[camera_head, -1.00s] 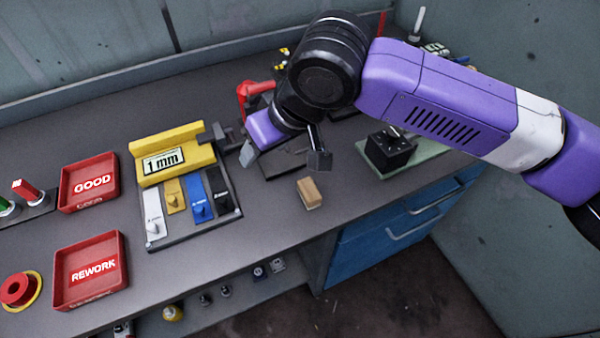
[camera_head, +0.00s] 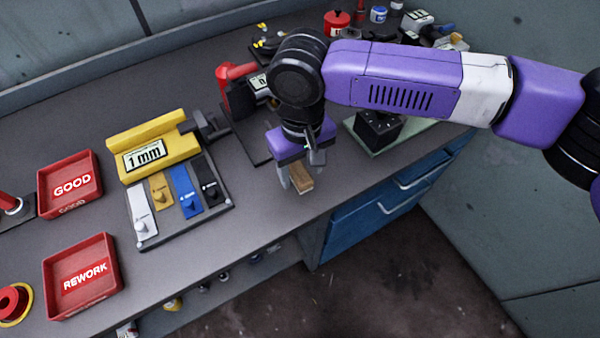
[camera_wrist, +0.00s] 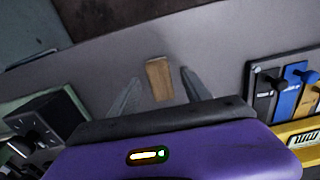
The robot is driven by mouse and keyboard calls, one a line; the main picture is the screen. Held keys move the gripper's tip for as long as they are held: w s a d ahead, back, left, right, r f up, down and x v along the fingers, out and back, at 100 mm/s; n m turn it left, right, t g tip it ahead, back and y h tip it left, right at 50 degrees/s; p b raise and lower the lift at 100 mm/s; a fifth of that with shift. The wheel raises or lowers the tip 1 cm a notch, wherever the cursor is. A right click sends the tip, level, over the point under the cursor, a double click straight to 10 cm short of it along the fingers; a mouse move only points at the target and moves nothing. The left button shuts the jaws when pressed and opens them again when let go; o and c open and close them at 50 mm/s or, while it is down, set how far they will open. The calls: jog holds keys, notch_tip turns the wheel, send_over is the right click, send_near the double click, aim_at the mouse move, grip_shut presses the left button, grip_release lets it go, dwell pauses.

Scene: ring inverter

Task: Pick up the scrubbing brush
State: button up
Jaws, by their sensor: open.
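The scrubbing brush is a small block with a tan wooden top (camera_head: 301,178), lying on the workbench near its front edge. It also shows in the wrist view as a wooden block (camera_wrist: 159,79) between and slightly beyond my two fingertips. My gripper (camera_head: 297,182) is pointed down over the brush in the head view, with a finger seen at its left side. In the wrist view my gripper (camera_wrist: 158,84) is open, with a finger apart from the block on each side. The brush's underside is hidden.
A yellow gauge (camera_head: 150,150) with coloured sliders stands left of the brush. Red GOOD (camera_head: 69,184) and REWORK (camera_head: 82,277) trays lie further left. A black block (camera_head: 377,127) on a green mat is to the right. Bare bench (camera_head: 255,215) surrounds the brush.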

aim_at(301, 174)
jog(key=shift+f, duration=0.95)
grip_shut()
jog(key=shift+r, duration=0.2)
notch_tip(301, 174, up, 20)
jog(key=shift+f, duration=0.15)
